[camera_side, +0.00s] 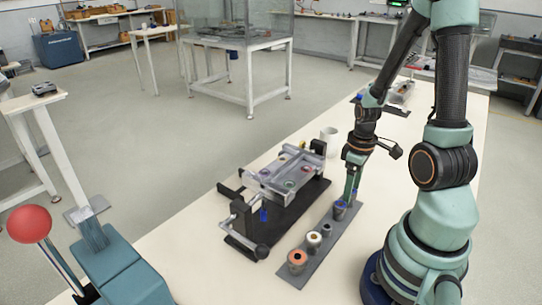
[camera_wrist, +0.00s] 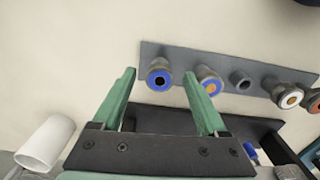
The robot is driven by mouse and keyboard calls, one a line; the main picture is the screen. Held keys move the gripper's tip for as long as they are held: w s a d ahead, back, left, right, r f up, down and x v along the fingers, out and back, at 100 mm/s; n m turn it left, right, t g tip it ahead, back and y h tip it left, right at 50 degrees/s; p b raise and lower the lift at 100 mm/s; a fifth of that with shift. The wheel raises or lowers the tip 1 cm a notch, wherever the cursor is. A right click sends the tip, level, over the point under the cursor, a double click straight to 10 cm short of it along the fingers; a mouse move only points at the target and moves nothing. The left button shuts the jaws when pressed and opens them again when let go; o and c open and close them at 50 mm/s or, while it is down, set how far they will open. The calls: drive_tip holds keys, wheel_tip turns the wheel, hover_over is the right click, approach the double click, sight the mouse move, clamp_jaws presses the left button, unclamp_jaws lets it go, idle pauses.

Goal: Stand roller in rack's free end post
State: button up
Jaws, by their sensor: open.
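The rack is a long dark grey strip (camera_side: 322,246) (camera_wrist: 205,62) with several short posts or rollers in a row. At its left end in the wrist view stands a roller with a blue ring and dark centre (camera_wrist: 160,78). Beside it is a roller with a blue ring and orange centre (camera_wrist: 209,83). A plain grey post (camera_wrist: 240,82) shows no coloured ring. Beyond it are a white-and-orange roller (camera_wrist: 290,98) and another at the frame edge. My gripper (camera_wrist: 159,73) is open and empty, its fingertips either side of the blue-ringed end roller; contact is unclear.
A white cup (camera_side: 329,138) stands behind. The pale table front-left of the rack is clear.

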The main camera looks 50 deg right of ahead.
wheel_tip(320, 180, up, 12)
idle(0.6)
drive_tip(key=w+a+r+t, duration=0.2)
drive_tip(key=w+a+r, duration=0.2)
drive_tip(key=a, duration=0.4)
drive_tip(key=w+a+r+t, duration=0.3)
drive_tip(key=w+a+r, duration=0.1)
drive_tip(key=a, duration=0.5)
drive_tip(key=shift+a+r+m+t, duration=0.2)
drive_tip(key=shift+r+m+t, duration=0.15)
drive_tip(key=shift+r, duration=0.45)
